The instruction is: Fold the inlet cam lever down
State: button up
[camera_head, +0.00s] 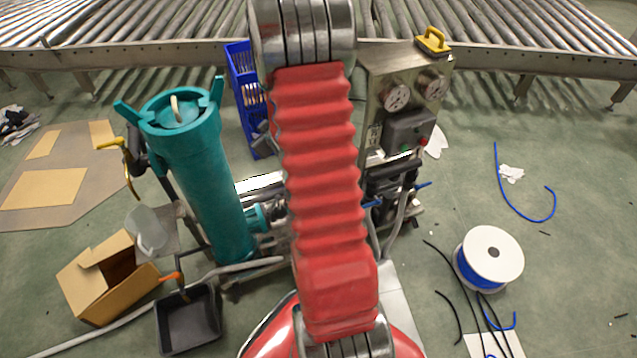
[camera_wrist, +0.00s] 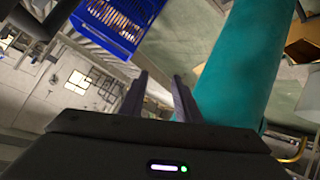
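I cannot make out the inlet cam lever for certain in either view. The tall teal filter housing (camera_head: 205,185) stands upright left of my red arm. It also shows in the wrist view (camera_wrist: 245,65), large and tilted. A teal fitting (camera_head: 262,218) joins pipework low on its right side, partly hidden by my arm. My gripper (camera_wrist: 158,78) shows two dark fingers spread apart, with nothing seen between them. The teal housing is right of the fingers in the wrist view. My arm hides most of the gripper's surroundings in the head view.
A steel gauge panel (camera_head: 405,85) stands right of my arm. A blue crate (camera_head: 240,75) sits behind the housing. A black tray (camera_head: 188,320) and an open cardboard box (camera_head: 105,280) lie at front left. A hose spool (camera_head: 490,258) stands at right. Roller conveyors (camera_head: 150,22) span the back.

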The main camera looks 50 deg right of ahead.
jog(key=s+d+f+t+h, duration=0.1)
jog(key=s+d+f, duration=0.3)
jog(key=f, duration=0.4)
jog(key=s+d+f+t, duration=0.1)
jog(key=s+d+f, duration=0.35)
jog(key=f, duration=0.45)
jog(key=s+a+f+m+t+h, duration=0.2)
jog(key=s+f, duration=0.8)
jog(key=s, duration=0.5)
jog(key=shift+a+f+m+t+h, duration=0.35)
jog(key=shift+a+m+h, duration=0.55)
jog(key=shift+a+m, duration=0.25)
jog(key=shift+d, duration=0.1)
jog(key=x, duration=1.3)
jog(key=shift+w+d+f, duration=0.1)
jog(key=shift+w+d, duration=0.1)
jog(key=shift+w, duration=0.1)
